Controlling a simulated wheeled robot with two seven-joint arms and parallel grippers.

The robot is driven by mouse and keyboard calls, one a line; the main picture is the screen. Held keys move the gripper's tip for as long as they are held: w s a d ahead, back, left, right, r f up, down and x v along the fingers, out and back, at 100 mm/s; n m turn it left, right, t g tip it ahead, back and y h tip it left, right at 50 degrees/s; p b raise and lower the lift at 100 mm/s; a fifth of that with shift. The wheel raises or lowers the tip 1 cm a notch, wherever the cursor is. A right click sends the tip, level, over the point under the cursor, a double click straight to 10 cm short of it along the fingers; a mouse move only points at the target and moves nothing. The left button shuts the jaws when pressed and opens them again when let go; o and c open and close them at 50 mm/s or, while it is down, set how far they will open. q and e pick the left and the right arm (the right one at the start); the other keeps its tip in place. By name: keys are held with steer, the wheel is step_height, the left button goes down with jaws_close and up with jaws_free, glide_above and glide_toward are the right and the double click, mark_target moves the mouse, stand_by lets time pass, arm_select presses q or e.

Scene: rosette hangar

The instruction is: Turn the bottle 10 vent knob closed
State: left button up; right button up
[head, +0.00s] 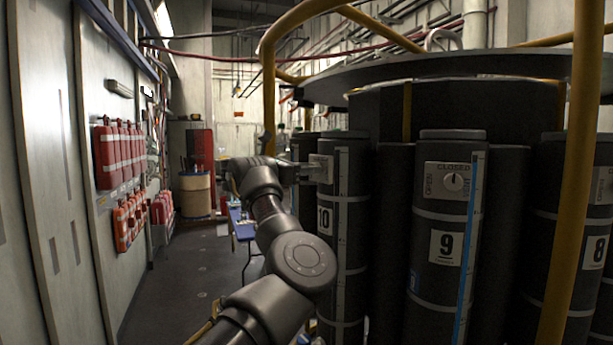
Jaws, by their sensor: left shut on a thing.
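Bottle 10 (343,240) is a dark upright cylinder with a white "10" label, left of bottle 9. Its light vent plate (322,162) sits near the top, seen at a steep angle. My left arm comes up from the bottom, and my left gripper (308,171) reaches the plate from the left. The gripper is shut on the vent knob, which the fingers hide, so I cannot tell how the knob is turned. My right gripper is not in view.
Bottle 9 (447,270) has its own knob and OPEN/CLOSED plate. Bottle 8 (588,240) stands at the right, behind a yellow post (576,200). A yellow rail (268,85) curves above my arm.

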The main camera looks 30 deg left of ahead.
arm_select(q)
steer(key=shift+d+f+m+b, duration=0.1)
steer(key=shift+f+m+b, duration=0.05)
steer(key=shift+m+b, duration=3.8)
steer(key=shift+d+f+m+b, duration=0.1)
steer(key=shift+m+b, duration=3.35)
steer(key=shift+m, duration=0.9)
steer(key=o, duration=1)
steer(key=shift+s, duration=0.1)
steer(key=shift+a, duration=0.1)
